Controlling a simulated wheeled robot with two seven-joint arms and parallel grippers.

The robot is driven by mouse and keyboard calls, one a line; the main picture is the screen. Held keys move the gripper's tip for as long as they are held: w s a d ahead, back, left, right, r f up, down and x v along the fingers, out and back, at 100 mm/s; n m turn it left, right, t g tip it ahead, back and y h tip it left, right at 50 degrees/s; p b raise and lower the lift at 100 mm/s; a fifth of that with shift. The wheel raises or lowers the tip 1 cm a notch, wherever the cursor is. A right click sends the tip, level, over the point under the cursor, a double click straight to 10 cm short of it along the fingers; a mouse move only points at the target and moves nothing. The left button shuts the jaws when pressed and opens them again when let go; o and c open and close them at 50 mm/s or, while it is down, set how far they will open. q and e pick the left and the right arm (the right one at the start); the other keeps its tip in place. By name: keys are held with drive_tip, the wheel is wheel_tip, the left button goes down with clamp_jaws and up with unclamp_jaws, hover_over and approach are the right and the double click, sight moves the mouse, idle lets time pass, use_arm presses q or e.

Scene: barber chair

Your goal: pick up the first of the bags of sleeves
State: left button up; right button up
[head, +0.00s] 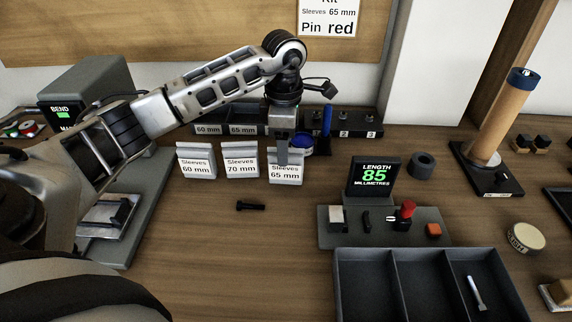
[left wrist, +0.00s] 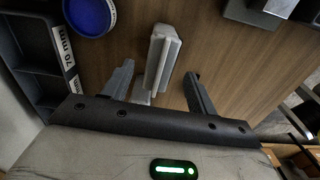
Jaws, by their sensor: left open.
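Three pale bags of sleeves stand in a row on the bench in the head view: the 60 mm bag (head: 196,168), the 70 mm bag (head: 241,169) and the 65 mm bag (head: 286,176). My left gripper (head: 282,152) points down at the 65 mm bag, just behind its label. In the left wrist view my left gripper (left wrist: 159,70) is open, with a finger on each side of a pale bag (left wrist: 163,55). My right gripper is not in view.
Labelled bins (head: 228,129) stand behind the bags, and a round blue item (head: 301,146) is close to my gripper. A black bolt (head: 251,206) lies in front. A length display (head: 374,178) and a divided tray (head: 420,262) are right. A wall card (head: 328,15) reads sleeves 65 mm, pin red.

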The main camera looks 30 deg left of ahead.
use_arm(q)
wheel_tip(320, 180, down, 6)
drive_tip(key=shift+w+d+r+p, duration=0.1)
drive_tip(key=shift+w+r+p, duration=0.05)
drive_tip(key=shift+p, duration=0.3)
drive_tip(key=shift+c, duration=0.4)
drive_tip(key=c, duration=1.1)
drive_tip(key=shift+o, duration=0.2)
drive_tip(key=shift+r, duration=0.15)
